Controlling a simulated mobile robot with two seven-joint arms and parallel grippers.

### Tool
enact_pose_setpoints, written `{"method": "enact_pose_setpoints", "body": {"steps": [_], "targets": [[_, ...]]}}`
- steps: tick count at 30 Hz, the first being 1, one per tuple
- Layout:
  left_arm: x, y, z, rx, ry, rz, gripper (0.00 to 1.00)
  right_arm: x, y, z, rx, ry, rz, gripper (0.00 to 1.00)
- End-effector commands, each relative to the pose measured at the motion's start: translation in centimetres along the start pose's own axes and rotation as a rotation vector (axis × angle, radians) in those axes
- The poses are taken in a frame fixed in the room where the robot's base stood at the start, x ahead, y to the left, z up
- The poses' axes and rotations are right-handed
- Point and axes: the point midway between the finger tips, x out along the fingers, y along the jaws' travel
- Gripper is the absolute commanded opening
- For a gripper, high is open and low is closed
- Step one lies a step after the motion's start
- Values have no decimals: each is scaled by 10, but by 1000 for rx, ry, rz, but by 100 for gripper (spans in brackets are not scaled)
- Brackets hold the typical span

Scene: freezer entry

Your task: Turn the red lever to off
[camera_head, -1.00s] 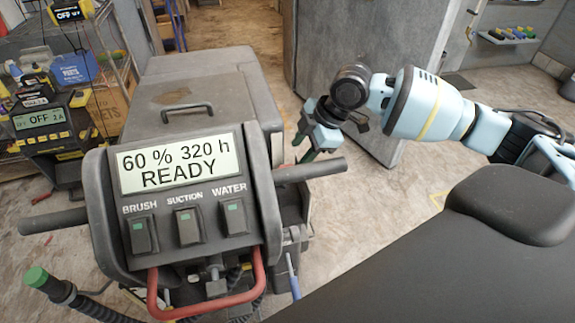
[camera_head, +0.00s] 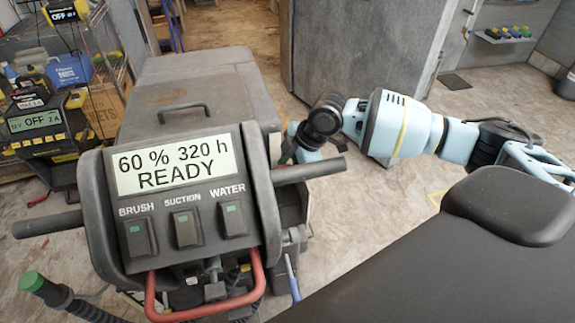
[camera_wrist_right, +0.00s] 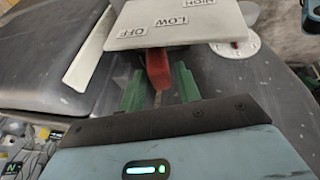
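The red lever (camera_wrist_right: 157,66) shows in the right wrist view, sticking out from under a pale plate (camera_wrist_right: 185,22) marked OFF, LOW and HIGH, upside down there. My right gripper (camera_wrist_right: 158,88) is open. Its two green fingers stand one on each side of the lever, with gaps between them and it. The lever's far end is hidden under the plate. In the head view, my right gripper is mostly hidden behind the right handlebar (camera_head: 312,170) of the floor-cleaning machine, and the lever cannot be seen. My left gripper is not in view.
The machine's panel (camera_head: 185,205) reads "60 % 320 h READY" above three switches. A red loop handle (camera_head: 258,270) hangs below. A charger showing OFF (camera_head: 38,122) and shelves stand at left. A grey wall block (camera_head: 360,60) stands behind my right arm.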

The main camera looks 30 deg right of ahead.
Motion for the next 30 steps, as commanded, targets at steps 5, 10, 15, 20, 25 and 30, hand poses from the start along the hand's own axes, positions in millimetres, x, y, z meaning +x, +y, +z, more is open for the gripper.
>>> {"method": "enact_pose_setpoints", "body": {"steps": [5, 10, 15, 20, 25, 30], "targets": [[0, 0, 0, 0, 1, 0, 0, 0, 0, 0, 0, 0, 0, 10], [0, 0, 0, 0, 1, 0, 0, 0, 0, 0, 0, 0, 0, 0], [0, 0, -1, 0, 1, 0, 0, 0, 2, 0, 3, -1, -5, 0], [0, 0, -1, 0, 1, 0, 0, 1, 10, 1, 27, -5, -54, 0], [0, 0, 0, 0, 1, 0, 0, 2, 21, 1, 48, 0, -106, 0], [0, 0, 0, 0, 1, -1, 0, 3, 30, 2, 45, -1, -103, 0]]}}
